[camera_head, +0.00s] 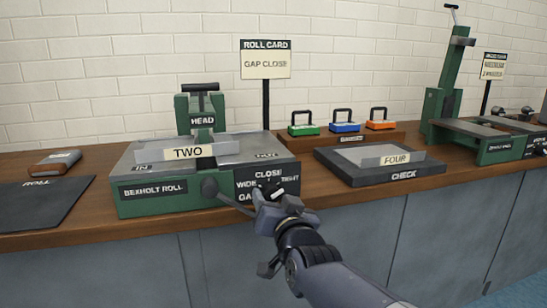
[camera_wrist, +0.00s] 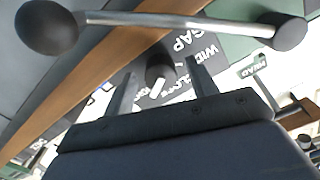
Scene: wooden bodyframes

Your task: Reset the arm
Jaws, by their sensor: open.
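My gripper (camera_head: 268,192) is at the front right panel of the green bench roll (camera_head: 160,200). Its two fingers are apart, one on either side of a dark dial knob (camera_wrist: 160,68) with a white pointer mark. I cannot tell whether they touch it. The pointer lies near the word CLOSE on the panel (camera_wrist: 200,48), which also carries WIDE, TIGHT and GAP. In the head view my gripper hides most of the knob. A metal crank bar (camera_wrist: 180,20) with dark ends crosses close in front of the wrist camera.
A TWO plate (camera_head: 190,153) lies on the roll. A FOUR plate (camera_head: 394,160) lies on the CHECK pad (camera_head: 345,172). Coloured blocks (camera_head: 346,127) and a green press (camera_head: 440,105) stand to the right.

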